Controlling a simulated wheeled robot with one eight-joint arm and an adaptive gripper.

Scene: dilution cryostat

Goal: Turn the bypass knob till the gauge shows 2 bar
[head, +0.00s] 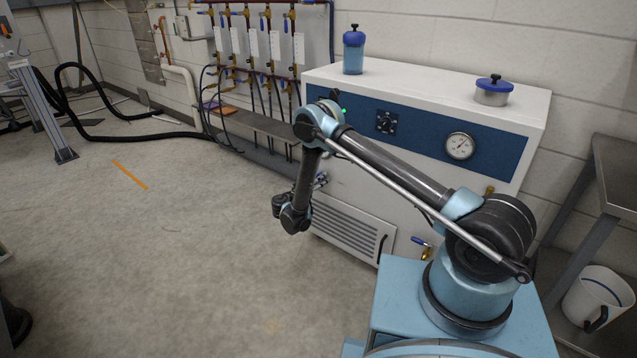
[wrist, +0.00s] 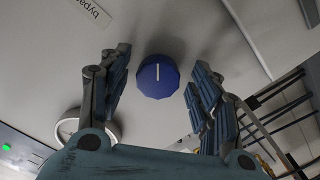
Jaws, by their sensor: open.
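In the wrist view a faceted blue knob (wrist: 158,77) with a white pointer line sits on a pale panel. The line runs nearly straight up and down in that picture. A label reading "bypa…" (wrist: 92,12) is partly cut off at the top left. My gripper (wrist: 161,60) is open, with one finger on either side of the knob in the picture; I see no contact. In the head view a round gauge (head: 459,146) is on the blue strip of a white cabinet; its reading is too small to tell. The bypass knob and my fingers cannot be made out there.
The white cabinet (head: 345,205) carries a blue-lidded jar (head: 353,52), a lidded metal pot (head: 492,92) and a black knob (head: 386,122). A pale-rimmed disc (wrist: 66,126) is partly hidden behind my left finger. Dark rods (wrist: 275,105) lie at the right. Floor at left is mostly clear.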

